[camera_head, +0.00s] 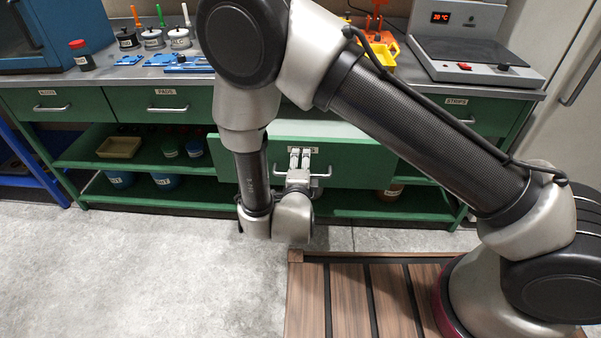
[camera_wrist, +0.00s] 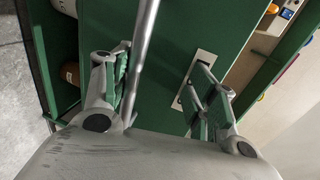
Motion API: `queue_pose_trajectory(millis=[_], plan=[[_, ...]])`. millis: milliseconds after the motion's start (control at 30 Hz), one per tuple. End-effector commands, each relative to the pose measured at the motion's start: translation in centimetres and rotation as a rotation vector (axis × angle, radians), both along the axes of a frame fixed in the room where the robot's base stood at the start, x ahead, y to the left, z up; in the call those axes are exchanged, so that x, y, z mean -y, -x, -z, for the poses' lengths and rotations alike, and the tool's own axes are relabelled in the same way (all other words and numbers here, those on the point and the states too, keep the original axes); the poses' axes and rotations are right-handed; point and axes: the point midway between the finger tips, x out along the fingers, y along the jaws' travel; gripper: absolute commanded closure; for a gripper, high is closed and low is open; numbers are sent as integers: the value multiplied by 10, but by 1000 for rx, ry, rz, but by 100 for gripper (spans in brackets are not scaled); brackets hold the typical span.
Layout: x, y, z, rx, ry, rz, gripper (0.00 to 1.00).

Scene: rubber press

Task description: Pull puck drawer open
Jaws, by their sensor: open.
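A wide green drawer (camera_head: 360,166) stands out from the middle of the bench, its front lower and nearer than the other drawer fronts. I take it for the puck drawer, but its label is mostly hidden behind my gripper (camera_head: 300,155). My gripper is at the drawer's metal handle (camera_head: 321,175). In the wrist view, my gripper (camera_wrist: 160,62) is open, with its fingers on either side of the handle bar (camera_wrist: 143,60). The bar lies close to the left finger, and I cannot tell whether they touch. A pale label plate (camera_wrist: 196,78) shows on the drawer front (camera_wrist: 185,35) by the right finger.
Closed drawers marked pads (camera_head: 168,104) and strips (camera_head: 462,112) flank it. Shelves below hold a tan tray (camera_head: 119,147) and buckets. A hot plate (camera_head: 470,62) and an orange press (camera_head: 377,40) stand on the bench. Grey floor (camera_head: 180,270) is clear at left.

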Motion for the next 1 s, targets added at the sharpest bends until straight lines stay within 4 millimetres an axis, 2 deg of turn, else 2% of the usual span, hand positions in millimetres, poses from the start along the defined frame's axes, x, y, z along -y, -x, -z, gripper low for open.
queue_pose_trajectory(millis=[33, 100, 167, 333, 367, 433, 467, 500, 533, 900, 967, 1000], plan=[[-1, -2, -22, 25, -9, 3, 55], [-1, -2, -37, 28, -9, 4, 32], [-1, -2, -48, 27, -8, 4, 19], [-2, -1, -70, 27, -4, 1, 19], [-2, -1, -72, 27, -5, 0, 24], [-2, -1, -74, 25, -4, 1, 42], [-2, -1, -74, 24, -3, 1, 51], [-1, -1, -74, 23, -3, 1, 64], [-1, -1, -74, 22, -3, 1, 66], [-1, -2, -72, 18, 16, -3, 66], [-2, 0, -66, -12, 64, -18, 66], [-5, 3, -54, -64, 112, -45, 66]])
